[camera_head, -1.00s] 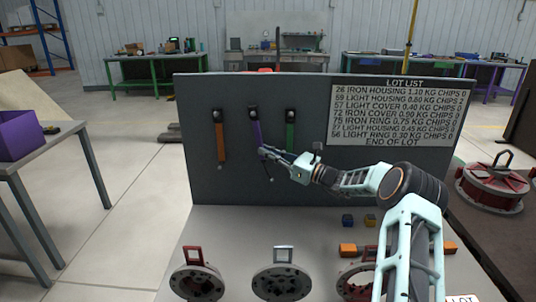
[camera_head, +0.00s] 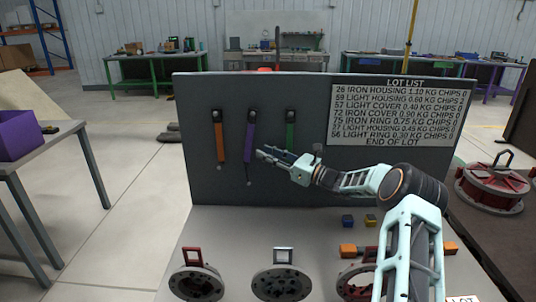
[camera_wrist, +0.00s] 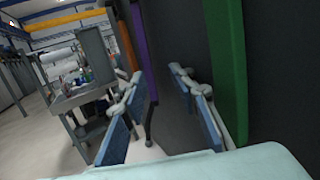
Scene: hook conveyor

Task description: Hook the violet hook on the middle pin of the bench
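The violet hook (camera_head: 250,142) hangs from the middle pin (camera_head: 251,115) on the bench's grey back panel, its lower end slightly left of its top. It also shows in the wrist view (camera_wrist: 138,45), beyond the fingers. An orange hook (camera_head: 220,140) hangs from the left pin and a green hook (camera_head: 290,132) from the right pin. My gripper (camera_head: 263,154) is just right of the violet hook's lower half. In the wrist view its blue-padded fingers (camera_wrist: 163,110) are apart with nothing gripped between them. The exact contact at the middle pin is too small to tell.
Below the panel, the bench top (camera_head: 225,235) holds several round fixtures, including the middle one (camera_head: 281,284), and small blue and yellow blocks. A lot list (camera_head: 400,112) is on the panel's right. A grey table with a violet bin (camera_head: 18,134) stands left.

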